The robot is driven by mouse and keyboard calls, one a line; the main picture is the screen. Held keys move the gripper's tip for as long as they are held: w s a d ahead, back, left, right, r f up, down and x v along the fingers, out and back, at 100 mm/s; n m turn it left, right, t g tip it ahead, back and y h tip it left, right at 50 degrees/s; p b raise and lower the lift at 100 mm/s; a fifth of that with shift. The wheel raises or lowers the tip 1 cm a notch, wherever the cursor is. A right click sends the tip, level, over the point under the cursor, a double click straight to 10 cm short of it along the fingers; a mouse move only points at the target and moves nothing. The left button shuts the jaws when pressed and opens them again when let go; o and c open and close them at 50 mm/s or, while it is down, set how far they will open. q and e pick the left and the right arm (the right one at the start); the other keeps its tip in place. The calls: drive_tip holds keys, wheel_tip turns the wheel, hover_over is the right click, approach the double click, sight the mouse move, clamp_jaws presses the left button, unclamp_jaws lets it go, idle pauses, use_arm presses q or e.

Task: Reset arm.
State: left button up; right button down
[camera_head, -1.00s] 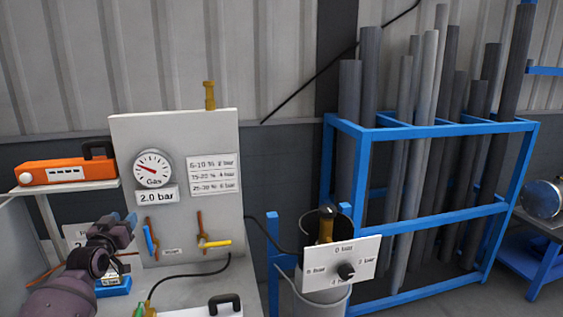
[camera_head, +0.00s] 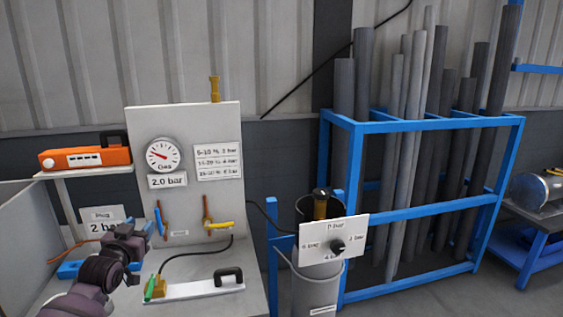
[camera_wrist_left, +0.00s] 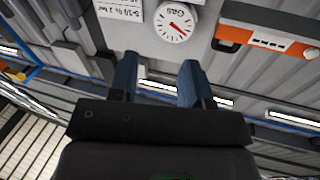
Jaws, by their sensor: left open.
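My left arm comes in at the lower left of the head view, and its gripper (camera_head: 132,246) is in front of the lower part of the gauge panel. In the left wrist view the two blue fingers of the left gripper (camera_wrist_left: 160,75) stand apart with nothing between them. The wrist view looks upside down at the panel, with the gas gauge (camera_wrist_left: 174,22) and the orange box (camera_wrist_left: 268,38) at the top. My right gripper is in neither view.
The upright panel (camera_head: 190,125) carries a gauge, a 2.0 bar label, a blue and a yellow handle. A white plate with a black handle (camera_head: 190,289) lies on the bench. A dial sign (camera_head: 322,255) fronts a grey cylinder. A blue rack (camera_head: 430,125) holds several pipes.

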use_arm(q)
drive_tip(key=s+d+f+g+b, duration=0.2)
drive_tip(key=s+d+f+b, duration=0.1)
drive_tip(key=s+f, duration=0.9)
drive_tip(key=s+d+f+g+b, duration=0.2)
drive_tip(key=s+d+f, duration=0.1)
drive_tip(key=s+f, duration=1)
drive_tip(key=s+d+f+n+g+b, duration=0.1)
drive_tip(key=s+d+f+g+b, duration=0.2)
drive_tip(key=s+f, duration=0.9)
drive_tip(key=s, duration=0.2)
drive_tip(key=shift+s+f+y+b, duration=0.35)
drive_tip(key=shift+s+y, duration=0.05)
